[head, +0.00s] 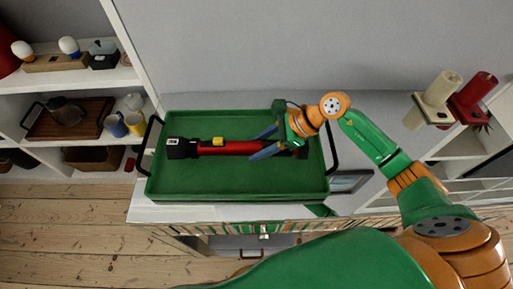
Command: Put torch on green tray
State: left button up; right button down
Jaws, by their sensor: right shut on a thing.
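The torch (232,147) has a red body, a black head at its left end and a yellow switch. It lies lengthwise over the green tray (200,185), within its rim; I cannot tell whether it touches the tray floor. My right gripper (264,143) is over the right part of the tray, with its blue fingers around the torch's right part, shut on it. The torch's right end is partly hidden by the gripper. My left gripper is not in view.
The tray, with black handles at both ends, stands on a white surface (145,212). Shelves at left hold mugs (115,125), a wooden tray (70,118) and egg-like items. Red and cream cylinders (472,95) are at right. Bare floorboards (70,230) lie in front at left.

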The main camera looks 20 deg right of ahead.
notch_tip(320, 180, down, 3)
jog(key=shift+a+r+p, duration=0.1)
jog(key=shift+a+p, duration=0.05)
jog(key=shift+p, duration=0.4)
jog(key=shift+f, duration=0.55)
jog(key=shift+c, duration=1.7)
grip_release()
